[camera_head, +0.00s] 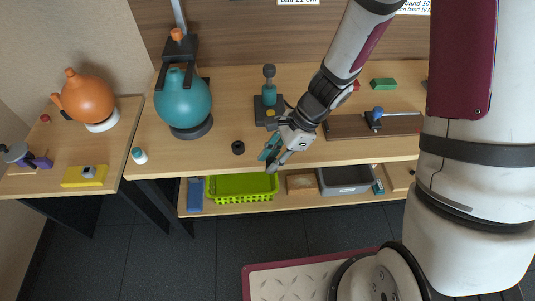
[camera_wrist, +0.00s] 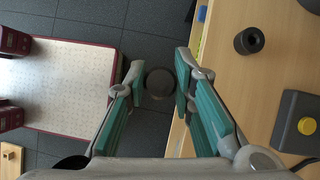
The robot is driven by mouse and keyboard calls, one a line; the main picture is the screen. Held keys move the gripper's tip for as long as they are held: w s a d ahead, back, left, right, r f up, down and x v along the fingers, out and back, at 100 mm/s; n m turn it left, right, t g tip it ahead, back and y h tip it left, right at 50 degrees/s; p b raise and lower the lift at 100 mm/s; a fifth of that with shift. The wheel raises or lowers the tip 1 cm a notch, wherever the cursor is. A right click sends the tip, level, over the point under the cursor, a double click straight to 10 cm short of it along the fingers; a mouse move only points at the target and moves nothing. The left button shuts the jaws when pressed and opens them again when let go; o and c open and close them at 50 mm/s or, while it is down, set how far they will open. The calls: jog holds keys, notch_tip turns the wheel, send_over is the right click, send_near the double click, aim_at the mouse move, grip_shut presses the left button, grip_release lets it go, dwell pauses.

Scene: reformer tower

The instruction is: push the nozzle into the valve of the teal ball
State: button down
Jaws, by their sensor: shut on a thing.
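The teal ball (camera_head: 183,102) sits on a dark round stand (camera_head: 192,130) on the table, left of my gripper. A dark forked bracket (camera_head: 177,62) with an orange knob (camera_head: 177,35) stands at its top. I cannot make out the valve. My gripper (camera_head: 270,158) is over the table's front edge, well apart from the ball. In the wrist view, my gripper (camera_wrist: 162,82) is shut on a dark grey round piece (camera_wrist: 159,82), seen end-on between the teal fingers. It may be the nozzle; its full shape is hidden.
A white bottle with a teal cap (camera_head: 139,156) stands at the front left. An orange ball (camera_head: 88,98) is on the left table. A green basket (camera_head: 240,188) is below.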

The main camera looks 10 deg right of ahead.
jog(key=c, duration=1.9)
grip_release()
grip_shut()
jog(key=shift+w, duration=0.1)
